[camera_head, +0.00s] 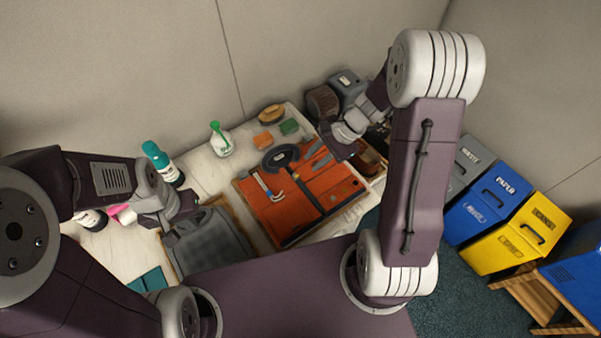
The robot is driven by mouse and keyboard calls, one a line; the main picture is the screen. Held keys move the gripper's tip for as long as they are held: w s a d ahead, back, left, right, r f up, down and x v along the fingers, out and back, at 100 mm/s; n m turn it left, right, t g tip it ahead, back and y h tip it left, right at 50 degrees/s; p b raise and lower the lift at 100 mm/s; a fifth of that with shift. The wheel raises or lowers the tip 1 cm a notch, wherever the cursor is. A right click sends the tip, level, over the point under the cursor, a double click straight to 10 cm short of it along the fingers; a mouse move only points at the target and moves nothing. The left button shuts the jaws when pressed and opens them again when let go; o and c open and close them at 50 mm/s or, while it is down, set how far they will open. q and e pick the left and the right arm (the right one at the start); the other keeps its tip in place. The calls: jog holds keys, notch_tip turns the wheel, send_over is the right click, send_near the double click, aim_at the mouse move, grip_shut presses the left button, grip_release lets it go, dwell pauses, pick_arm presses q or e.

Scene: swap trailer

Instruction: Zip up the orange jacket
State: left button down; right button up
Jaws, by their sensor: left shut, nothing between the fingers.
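An orange jacket-like item (276,216) lies flat on a wooden-edged board on the table. A dark strip (307,195) runs down its middle, and a dark curved piece (280,156) lies at its far end. I cannot make out a zip pull.
A hammer-like tool (265,184) lies on the orange item. The grey item (212,244) lies to its left. A teal-capped bottle (163,165), a spray bottle (220,142), a brush (271,114) and sponges (263,140) stand around. Coloured bins (515,235) are at the right.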

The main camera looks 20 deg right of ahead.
aim_at(297, 175)
jog(key=b+x, duration=0.1)
jog(key=x, duration=0.8)
jog(key=shift+w, duration=0.1)
grip_shut()
dwell(1.2)
